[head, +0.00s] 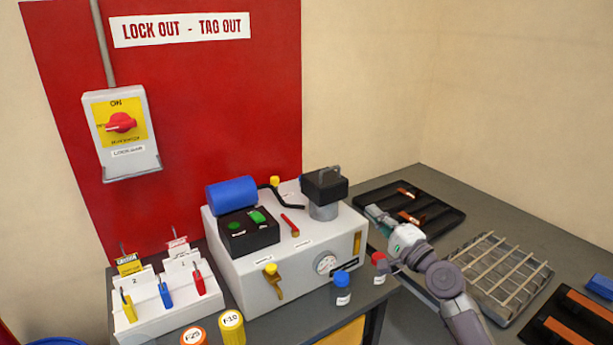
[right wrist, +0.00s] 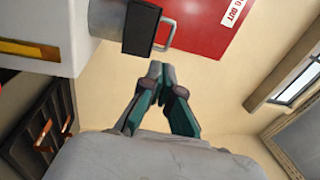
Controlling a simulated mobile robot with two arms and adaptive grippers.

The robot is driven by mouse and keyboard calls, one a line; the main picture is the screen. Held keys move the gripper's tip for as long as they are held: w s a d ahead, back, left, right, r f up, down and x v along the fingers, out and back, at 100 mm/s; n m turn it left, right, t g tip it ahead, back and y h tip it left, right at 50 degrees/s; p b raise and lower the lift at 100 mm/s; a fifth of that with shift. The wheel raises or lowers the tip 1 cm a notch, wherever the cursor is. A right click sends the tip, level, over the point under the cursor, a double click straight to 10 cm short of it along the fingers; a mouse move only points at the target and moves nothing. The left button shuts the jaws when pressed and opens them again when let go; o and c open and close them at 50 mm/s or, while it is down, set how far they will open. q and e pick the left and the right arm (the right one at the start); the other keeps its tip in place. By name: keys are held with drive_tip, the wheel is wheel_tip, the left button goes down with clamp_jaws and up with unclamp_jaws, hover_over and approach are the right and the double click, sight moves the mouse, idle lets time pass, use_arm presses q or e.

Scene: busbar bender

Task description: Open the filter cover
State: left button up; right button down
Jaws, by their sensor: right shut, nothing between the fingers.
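The black cap with a grey loop handle (head: 325,185), which looks like the filter cover, sits on a grey cylinder (head: 323,210) at the right end of the white machine (head: 295,265). It looks seated. In the right wrist view the black cap (right wrist: 142,30) and its handle show at the top, beyond my fingertips. My right gripper (head: 374,213) is to the right of the cylinder and lower than the cap, apart from both. Its fingers (right wrist: 156,70) are together and empty. My left gripper is not in view.
A blue cylinder (head: 232,194) and a black button box (head: 248,232) are on the machine. Blue (head: 342,288) and red-capped (head: 379,266) bottles stand in front. A black tray (head: 440,208) and a wire rack (head: 500,275) lie to the right. Padlocks stand on a white holder (head: 160,315) at left.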

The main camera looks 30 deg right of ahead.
drive_tip(key=r, duration=0.2)
drive_tip(key=p, duration=0.3)
approach(331, 169)
drive_tip(key=w, duration=0.4)
drive_tip(key=w+r, duration=0.1)
drive_tip(key=w, duration=0.1)
drive_tip(key=shift+w+a, duration=0.1)
drive_tip(key=shift+a, duration=0.05)
drive_tip(key=shift+w, duration=0.55)
drive_tip(key=shift+r, duration=0.1)
